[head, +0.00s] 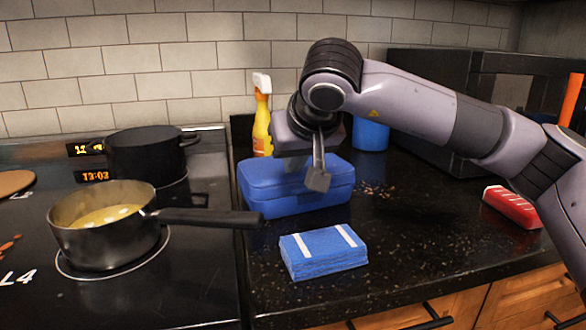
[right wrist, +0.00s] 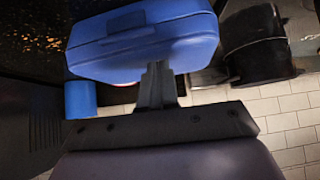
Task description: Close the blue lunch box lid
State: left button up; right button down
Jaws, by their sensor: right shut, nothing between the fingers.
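The blue lunch box (head: 310,194) sits on the black counter just right of the stove. Its lid (head: 262,176) looks down on the base, with a seam running along the side. My right gripper (head: 318,180) is shut and empty, with its fingertips pointing down in front of or over the box's top; I cannot tell if they touch it. In the right wrist view the shut fingers (right wrist: 157,86) show beside the lunch box (right wrist: 145,40). My left gripper is not in view.
A folded blue cloth (head: 323,252) lies in front of the box. A yellow spray bottle (head: 262,120) and a blue cup (head: 370,134) stand behind it. A pan (head: 105,225) on the stove points its handle toward the box. A red item (head: 511,206) lies at right.

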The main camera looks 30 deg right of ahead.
jog(key=shift+s+f+t+b, duration=0.15)
jog(key=shift+f+t+b, duration=0.25)
jog(key=shift+f+b, duration=0.25)
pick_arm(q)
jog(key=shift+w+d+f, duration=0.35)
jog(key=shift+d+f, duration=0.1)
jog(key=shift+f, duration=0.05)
pick_arm(e)
jog(key=shift+s, duration=0.15)
jog(key=shift+a, duration=0.1)
